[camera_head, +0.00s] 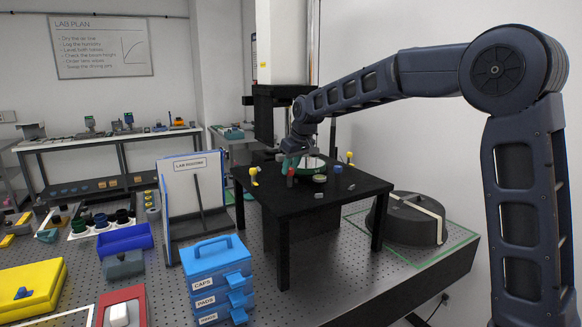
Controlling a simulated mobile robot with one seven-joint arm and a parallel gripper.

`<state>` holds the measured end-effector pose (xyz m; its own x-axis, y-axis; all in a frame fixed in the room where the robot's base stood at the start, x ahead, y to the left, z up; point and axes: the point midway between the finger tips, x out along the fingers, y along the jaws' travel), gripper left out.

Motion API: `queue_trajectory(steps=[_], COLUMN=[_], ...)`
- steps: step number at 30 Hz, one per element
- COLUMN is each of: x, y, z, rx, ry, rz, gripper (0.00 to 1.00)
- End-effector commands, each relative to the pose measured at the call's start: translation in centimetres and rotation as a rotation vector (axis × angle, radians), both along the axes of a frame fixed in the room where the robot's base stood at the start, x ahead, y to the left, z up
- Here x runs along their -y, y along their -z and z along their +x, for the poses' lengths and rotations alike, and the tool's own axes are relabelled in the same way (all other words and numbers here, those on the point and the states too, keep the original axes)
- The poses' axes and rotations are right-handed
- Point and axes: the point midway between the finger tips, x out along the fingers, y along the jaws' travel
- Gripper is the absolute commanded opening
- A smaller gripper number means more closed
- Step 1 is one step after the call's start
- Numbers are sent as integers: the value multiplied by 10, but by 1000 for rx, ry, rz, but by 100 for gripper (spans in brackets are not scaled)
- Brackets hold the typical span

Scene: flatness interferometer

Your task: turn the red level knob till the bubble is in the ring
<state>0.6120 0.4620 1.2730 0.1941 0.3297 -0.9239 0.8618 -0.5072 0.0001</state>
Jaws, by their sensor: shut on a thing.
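A small black table (330,196) stands on the perforated bench. The red level knob (290,176) is an upright red piece near the table's left-middle. My gripper (289,164) reaches down from above and is shut on the red knob, its fingertips at the knob's top. A small round yellow-green piece (320,178), which looks like the bubble level, lies just right of the knob. Its bubble and ring are too small to make out.
A blue knob (338,169) and yellow pieces (253,175) (349,157) stand on the black table. A blue drawer box (216,278) is in front, and a dark round case (412,217) is at right.

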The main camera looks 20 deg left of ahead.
Motion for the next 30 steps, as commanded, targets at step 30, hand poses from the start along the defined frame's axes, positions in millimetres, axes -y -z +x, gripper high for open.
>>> queue_trajectory(steps=[30], x=[-1], y=[0], z=[-2], rx=[0], ry=[385], rz=[0], gripper=[5])
